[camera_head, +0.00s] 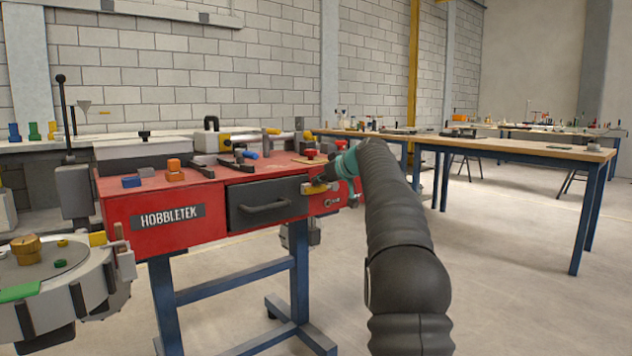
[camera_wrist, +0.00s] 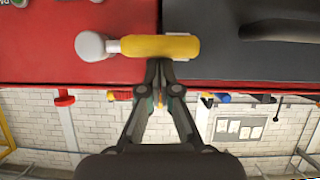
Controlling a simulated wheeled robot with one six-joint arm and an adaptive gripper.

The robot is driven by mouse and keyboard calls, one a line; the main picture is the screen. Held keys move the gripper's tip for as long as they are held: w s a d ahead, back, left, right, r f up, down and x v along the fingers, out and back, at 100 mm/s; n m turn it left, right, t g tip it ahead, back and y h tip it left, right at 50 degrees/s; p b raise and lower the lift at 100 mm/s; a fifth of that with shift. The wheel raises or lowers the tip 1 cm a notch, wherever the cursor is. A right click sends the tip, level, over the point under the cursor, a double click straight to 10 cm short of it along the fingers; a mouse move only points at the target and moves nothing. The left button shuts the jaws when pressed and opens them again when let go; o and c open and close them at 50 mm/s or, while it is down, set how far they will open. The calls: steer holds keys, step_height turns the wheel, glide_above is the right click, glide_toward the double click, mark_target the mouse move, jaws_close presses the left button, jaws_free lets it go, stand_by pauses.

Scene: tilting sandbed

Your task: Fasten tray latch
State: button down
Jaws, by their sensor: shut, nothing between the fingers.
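The latch is a yellow bar with a round grey knob at one end. In the wrist view the yellow latch bar (camera_wrist: 160,46) lies level across the seam between the red panel and the dark tray front, its grey knob (camera_wrist: 90,45) over the red side. In the head view the latch (camera_head: 315,188) sits at the right edge of the dark grey tray (camera_head: 240,221), which looks flush with the red cabinet. My gripper (camera_wrist: 160,64) is shut and empty, its fingertips right at the bar's edge; I cannot tell whether they touch. My arm partly hides the gripper in the head view.
The red HOBBLETEK cabinet (camera_head: 118,238) stands on a blue frame, with blocks and tools on top. A round grey table (camera_head: 62,278) is at the left. A wooden workbench (camera_head: 520,148) stands at the right, with open floor before it.

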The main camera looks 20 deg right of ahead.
steer(key=shift+f, duration=0.1)
steer(key=r+p, duration=0.4)
steer(key=shift+w+a+r+p, duration=0.15)
steer(key=shift+w+r+p, duration=0.15)
steer(key=shift+w, duration=0.05)
steer(key=b+v, duration=0.1)
steer(key=v, duration=0.8)
steer(key=shift+s+b, duration=0.35)
steer(key=shift+s, duration=0.05)
steer(key=shift+d, duration=0.25)
